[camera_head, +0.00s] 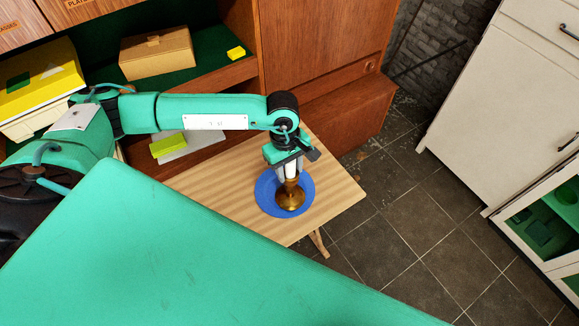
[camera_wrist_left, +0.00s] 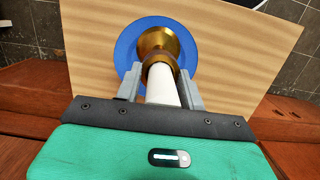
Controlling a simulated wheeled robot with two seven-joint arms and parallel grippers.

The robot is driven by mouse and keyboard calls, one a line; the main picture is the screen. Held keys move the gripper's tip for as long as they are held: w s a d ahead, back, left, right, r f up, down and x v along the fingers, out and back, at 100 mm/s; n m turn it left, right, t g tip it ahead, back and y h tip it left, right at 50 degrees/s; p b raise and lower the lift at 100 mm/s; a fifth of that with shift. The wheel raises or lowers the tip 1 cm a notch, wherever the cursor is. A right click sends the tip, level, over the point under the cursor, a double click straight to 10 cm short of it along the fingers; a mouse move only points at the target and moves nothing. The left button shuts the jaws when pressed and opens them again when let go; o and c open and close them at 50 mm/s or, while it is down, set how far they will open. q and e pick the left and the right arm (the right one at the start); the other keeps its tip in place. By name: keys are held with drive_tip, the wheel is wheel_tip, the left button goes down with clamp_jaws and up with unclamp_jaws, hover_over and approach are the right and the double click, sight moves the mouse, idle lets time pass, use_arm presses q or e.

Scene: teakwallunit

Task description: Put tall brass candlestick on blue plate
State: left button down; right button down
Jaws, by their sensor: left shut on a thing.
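The brass candlestick (camera_head: 291,196) has a round flared base and a white candle in its top. The blue plate (camera_head: 264,198) lies on a light wooden table. My left gripper (camera_head: 290,172) is shut on the candlestick and holds it upright over the plate. In the left wrist view the candlestick (camera_wrist_left: 157,42) is between the two grey fingers of my left gripper (camera_wrist_left: 160,85), with the blue plate (camera_wrist_left: 125,45) behind it. I cannot tell whether the base touches the plate. My right gripper is not in view.
The wooden table (camera_head: 335,180) is bare around the plate. A white cabinet (camera_head: 500,100) stands at right. Tiled floor lies between.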

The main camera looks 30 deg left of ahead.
use_arm(q)
drive_tip(key=shift+f, duration=0.15)
drive_tip(key=c, duration=0.9)
unclamp_jaws()
drive_tip(key=shift+o, duration=0.2)
drive_tip(key=shift+r, duration=0.3)
wheel_tip(320, 180, up, 12)
drive_tip(key=a+b, duration=0.1)
drive_tip(key=b, duration=0.2)
drive_tip(key=shift+w+a+f, duration=0.15)
drive_tip(key=shift+w+a, duration=0.1)
drive_tip(key=shift+w, duration=0.2)
